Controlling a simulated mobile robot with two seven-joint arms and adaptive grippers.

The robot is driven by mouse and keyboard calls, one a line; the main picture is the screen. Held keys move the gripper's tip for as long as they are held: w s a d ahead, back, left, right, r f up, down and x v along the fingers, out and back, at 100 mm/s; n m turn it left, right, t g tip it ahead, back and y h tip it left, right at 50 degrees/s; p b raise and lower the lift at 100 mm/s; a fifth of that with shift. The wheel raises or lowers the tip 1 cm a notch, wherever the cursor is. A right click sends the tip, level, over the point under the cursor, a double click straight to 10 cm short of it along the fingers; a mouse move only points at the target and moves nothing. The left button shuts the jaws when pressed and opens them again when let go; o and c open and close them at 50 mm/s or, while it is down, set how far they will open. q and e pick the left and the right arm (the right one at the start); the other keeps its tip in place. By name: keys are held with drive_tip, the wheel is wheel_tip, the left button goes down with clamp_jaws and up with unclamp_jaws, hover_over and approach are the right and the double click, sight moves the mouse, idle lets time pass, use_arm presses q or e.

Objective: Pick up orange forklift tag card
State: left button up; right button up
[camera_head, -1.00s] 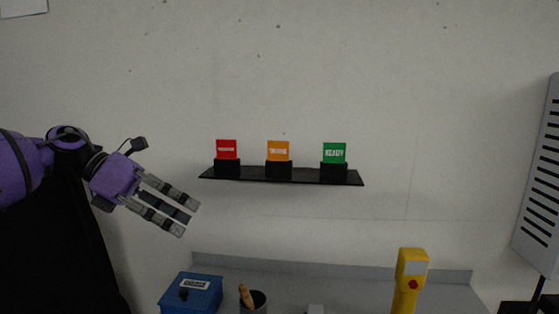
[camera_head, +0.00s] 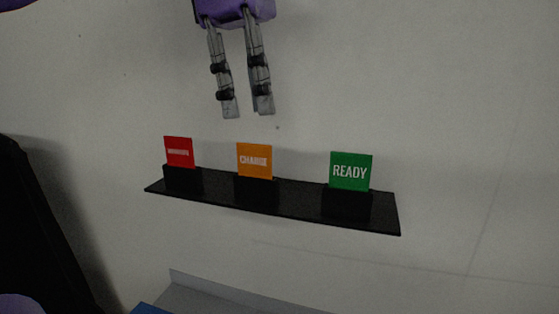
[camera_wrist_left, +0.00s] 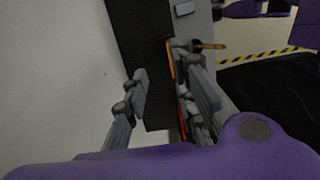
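The orange card (camera_head: 254,161), lettered "CHARGE", stands upright in a black holder (camera_head: 257,192) at the middle of a black wall shelf (camera_head: 300,207). My left gripper (camera_head: 247,110) points down above the card, fingers apart and empty, with a small gap between fingertips and card in the head view. In the left wrist view the orange card (camera_wrist_left: 170,59) shows nearly edge-on beyond the open fingers.
A red card (camera_head: 179,151) stands in a holder left of the orange one, and a green "READY" card (camera_head: 350,171) to the right. The wall is close behind the shelf. A grey surface (camera_head: 205,298) lies below, with a blue object (camera_head: 150,308) at the frame's bottom.

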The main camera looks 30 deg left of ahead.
sight(254, 146)
use_arm(q)
drive_tip(key=s+f, duration=0.1)
drive_tip(key=s+f+p, duration=0.1)
drive_tip(key=f, duration=0.1)
drive_tip(key=shift+d, duration=0.15)
drive_tip(key=f, duration=0.4)
drive_tip(key=shift+w+d+p, duration=0.25)
drive_tip(key=shift+w+p, duration=0.1)
drive_tip(key=shift+p, duration=0.05)
drive_tip(key=shift+f, duration=0.15)
drive_tip(key=shift+c, duration=0.5)
use_arm(e)
drive_tip(key=shift+s+a+r, duration=0.25)
drive_tip(key=shift+s+r, duration=0.3)
drive_tip(key=shift+s, duration=0.05)
use_arm(q)
clamp_jaws()
use_arm(e)
drive_tip(key=shift+r, duration=0.1)
